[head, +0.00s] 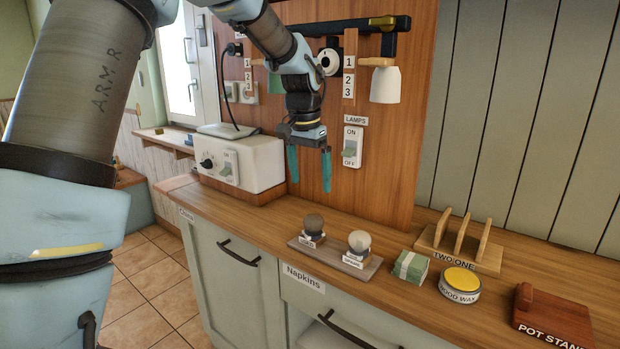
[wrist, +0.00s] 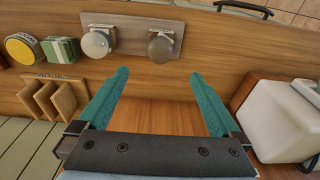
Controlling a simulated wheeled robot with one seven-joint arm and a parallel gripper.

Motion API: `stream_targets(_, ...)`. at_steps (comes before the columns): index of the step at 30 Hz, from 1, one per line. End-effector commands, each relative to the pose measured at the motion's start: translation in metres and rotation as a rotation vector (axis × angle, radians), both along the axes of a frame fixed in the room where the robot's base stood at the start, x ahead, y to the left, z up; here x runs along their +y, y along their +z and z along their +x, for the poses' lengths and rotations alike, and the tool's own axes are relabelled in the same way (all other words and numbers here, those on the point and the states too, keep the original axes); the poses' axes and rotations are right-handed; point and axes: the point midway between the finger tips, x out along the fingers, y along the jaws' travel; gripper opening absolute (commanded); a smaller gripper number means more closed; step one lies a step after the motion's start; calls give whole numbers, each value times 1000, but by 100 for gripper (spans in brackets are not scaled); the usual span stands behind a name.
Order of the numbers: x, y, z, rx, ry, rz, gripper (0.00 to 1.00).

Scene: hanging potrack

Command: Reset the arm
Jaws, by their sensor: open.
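My gripper (head: 309,170) hangs from my arm over the wooden counter, in front of the wooden wall panel. Its two teal fingers point down and are spread apart with nothing between them. The wrist view also shows the gripper (wrist: 158,90) open and empty above the bare counter (wrist: 150,75). My arm reaches in from the upper left of the head view.
A white box with a dial (head: 240,163) stands left of my gripper. Two bulbs sit on a small board (head: 340,262). A green packet (head: 410,267), yellow-lidded tin (head: 460,284), wooden rack (head: 470,252) and pot stand (head: 552,315) are to the right. A white lamp (head: 385,85) hangs above.

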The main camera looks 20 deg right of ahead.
Motion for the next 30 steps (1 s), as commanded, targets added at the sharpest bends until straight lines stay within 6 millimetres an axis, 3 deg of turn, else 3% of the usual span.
stream_targets(11,0,0,0,0,1,0,100)
stream_targets(14,10,-2,2,0,21,3,100)
stream_targets(17,44,-8,7,-3,97,7,100)
stream_targets(20,104,-19,9,-8,234,11,100)
stream_targets(22,154,-29,4,-11,353,13,100)
stream_targets(27,264,-53,-32,-17,645,6,100)
stream_targets(30,308,-65,-60,-18,785,0,100)
